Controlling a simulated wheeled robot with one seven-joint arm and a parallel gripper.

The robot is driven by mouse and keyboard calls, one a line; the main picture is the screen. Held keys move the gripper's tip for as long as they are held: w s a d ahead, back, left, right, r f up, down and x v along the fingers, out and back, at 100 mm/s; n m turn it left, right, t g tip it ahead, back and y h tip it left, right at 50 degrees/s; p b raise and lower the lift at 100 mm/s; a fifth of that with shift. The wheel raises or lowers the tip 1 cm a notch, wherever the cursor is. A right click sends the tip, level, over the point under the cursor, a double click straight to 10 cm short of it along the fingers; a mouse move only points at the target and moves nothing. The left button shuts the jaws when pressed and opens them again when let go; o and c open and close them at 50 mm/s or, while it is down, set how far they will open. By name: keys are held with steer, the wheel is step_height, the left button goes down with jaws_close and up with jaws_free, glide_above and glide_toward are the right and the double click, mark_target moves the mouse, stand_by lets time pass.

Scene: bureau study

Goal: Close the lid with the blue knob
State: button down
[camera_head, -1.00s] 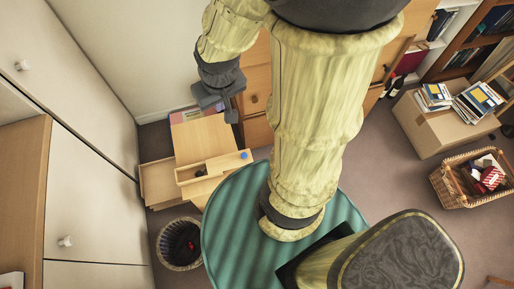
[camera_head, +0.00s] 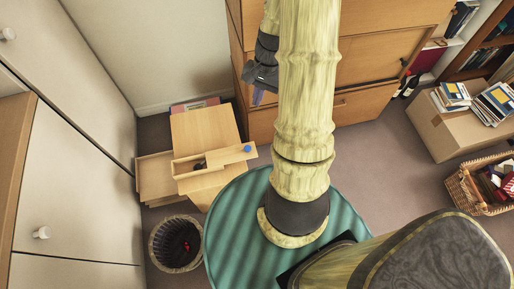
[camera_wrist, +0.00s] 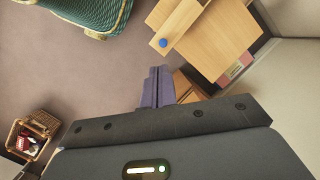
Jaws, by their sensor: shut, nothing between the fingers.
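The blue knob (camera_head: 248,148) sits at the right end of a light wood lid (camera_head: 228,157) on a small wooden cabinet (camera_head: 205,130). The lid lies slantwise over part of a shallow compartment, and a dark gap shows to its left. In the wrist view the blue knob (camera_wrist: 163,43) is at the end of the wood piece at top centre. My gripper (camera_head: 258,98) is up and to the right of the cabinet in the head view, apart from the knob. In the wrist view its purple fingers (camera_wrist: 157,72) are together and empty, below the knob in the picture.
A second drawer (camera_head: 155,178) stands open at the cabinet's left. A dark waste basket (camera_head: 175,243) is in front of it. A large wooden drawer unit (camera_head: 360,105) stands behind my arm. Box with books (camera_head: 455,130) and wicker basket (camera_head: 463,192) are at right.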

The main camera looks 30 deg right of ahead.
steer(key=d+f+m+t+y+b, duration=0.1)
steer(key=d+f+m+y+b, duration=0.1)
steer(key=f, duration=0.8)
steer(key=d+f+m+y+b, duration=0.3)
steer(key=d+f+m+b, duration=0.2)
steer(key=d+f, duration=0.3)
steer(key=shift+s+f+m+t, duration=0.4)
steer(key=shift+s+f+m, duration=0.05)
steer(key=shift+f+m, duration=0.5)
steer(key=a+r+b+x, duration=0.1)
steer(key=b+x, duration=0.1)
steer(key=x, duration=1.1)
steer(key=shift+a+r, duration=0.25)
steer(key=shift+a, duration=0.15)
steer(key=shift+w, duration=0.15)
